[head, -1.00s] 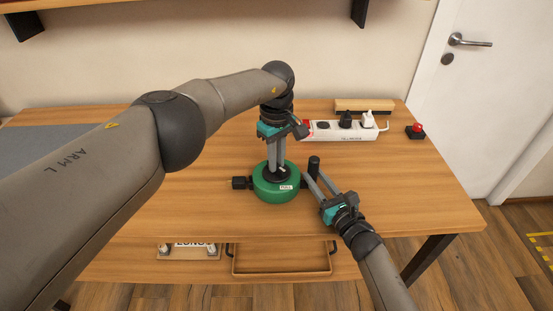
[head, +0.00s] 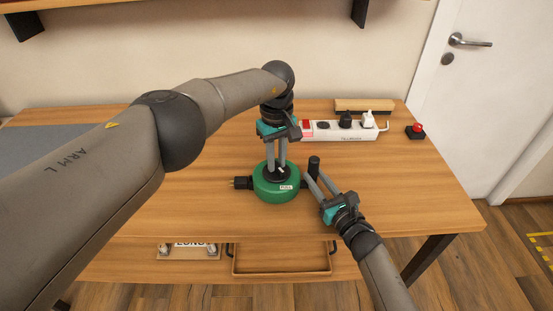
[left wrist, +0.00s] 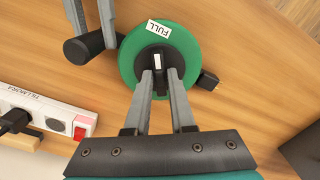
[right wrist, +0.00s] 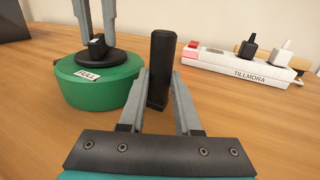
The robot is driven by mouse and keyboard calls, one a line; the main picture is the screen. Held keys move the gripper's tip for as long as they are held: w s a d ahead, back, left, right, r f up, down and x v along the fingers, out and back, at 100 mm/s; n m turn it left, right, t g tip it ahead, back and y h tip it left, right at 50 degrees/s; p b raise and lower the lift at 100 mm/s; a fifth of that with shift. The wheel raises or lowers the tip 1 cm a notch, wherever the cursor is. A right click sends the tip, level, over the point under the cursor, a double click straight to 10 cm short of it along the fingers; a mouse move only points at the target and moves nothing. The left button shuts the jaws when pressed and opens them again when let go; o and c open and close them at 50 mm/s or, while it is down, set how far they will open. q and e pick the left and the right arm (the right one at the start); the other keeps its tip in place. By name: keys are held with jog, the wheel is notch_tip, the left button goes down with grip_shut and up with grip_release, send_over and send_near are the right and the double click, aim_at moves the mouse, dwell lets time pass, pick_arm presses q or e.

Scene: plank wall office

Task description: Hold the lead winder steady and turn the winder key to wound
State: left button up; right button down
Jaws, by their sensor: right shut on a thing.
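The lead winder is a green drum (head: 266,190) with a "FULL" label, upright on the table. Its black grip post (right wrist: 160,75) stands beside it. My right gripper (right wrist: 160,92) is shut on that post, its fingers on both sides. The winder key (left wrist: 157,64), a small black bar with a white mark, is on top of the drum. My left gripper (left wrist: 160,72) points down with one finger on each side of the key; it looks open, with slight gaps. A black plug with brass prongs (head: 240,183) is at the drum's left side.
A white power strip (head: 340,131) with plugs and a red switch lies behind the winder. A wooden block (head: 363,105) lies behind it, and a red button (head: 416,130) is at the right. The table (head: 180,210) is clear left of the drum.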

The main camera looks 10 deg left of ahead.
pick_arm(q)
jog(key=o, duration=0.3)
jog(key=shift+o, duration=0.2)
notch_tip(320, 180, up, 12)
dwell(0.5)
pick_arm(e)
jog(key=c, duration=0.5)
grip_release()
jog(key=shift+s+d, duration=0.1)
